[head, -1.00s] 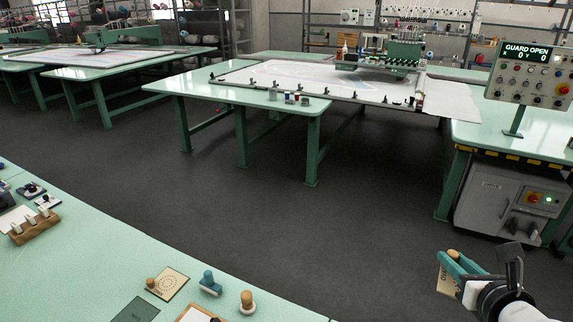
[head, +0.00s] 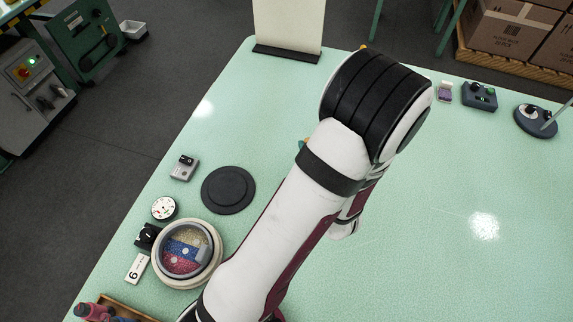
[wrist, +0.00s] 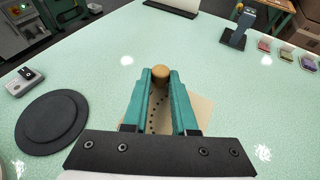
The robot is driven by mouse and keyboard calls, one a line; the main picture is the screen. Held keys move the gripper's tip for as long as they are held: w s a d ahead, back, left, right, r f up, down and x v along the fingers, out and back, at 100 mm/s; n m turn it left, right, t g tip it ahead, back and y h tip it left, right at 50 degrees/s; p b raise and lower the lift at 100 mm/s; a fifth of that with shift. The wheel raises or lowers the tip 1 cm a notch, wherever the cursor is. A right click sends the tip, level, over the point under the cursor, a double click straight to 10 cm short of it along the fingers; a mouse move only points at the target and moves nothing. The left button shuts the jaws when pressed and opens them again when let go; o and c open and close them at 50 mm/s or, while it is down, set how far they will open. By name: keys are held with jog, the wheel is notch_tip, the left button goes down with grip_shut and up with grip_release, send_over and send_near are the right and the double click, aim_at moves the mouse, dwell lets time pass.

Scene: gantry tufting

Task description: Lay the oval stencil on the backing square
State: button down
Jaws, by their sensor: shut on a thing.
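My gripper (wrist: 160,78) has its teal jaws closed around the round wooden knob (wrist: 160,71) of the oval stencil. Between the jaws, a strip of the tan stencil (wrist: 158,100) shows with a curve of dark holes. A pale tan corner (wrist: 203,108) sticks out to the right of the jaws, over or on the mint table. I cannot tell whether this corner is the stencil or the backing square, nor whether they touch. In the head view my arm hides the stencil and nearly all of the gripper; only a small teal bit shows at its left.
A black round disc (head: 228,189) lies left of my gripper. Near it are a small grey switch box (head: 184,167), a white dial (head: 164,208) and a round pot of coloured beads (head: 183,252). A cream panel (head: 288,24) stands at the far edge. The right of the table is largely clear.

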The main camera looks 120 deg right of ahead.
send_over(274, 158)
notch_tip(274, 158, down, 7)
jog(key=shift+f, duration=2.05)
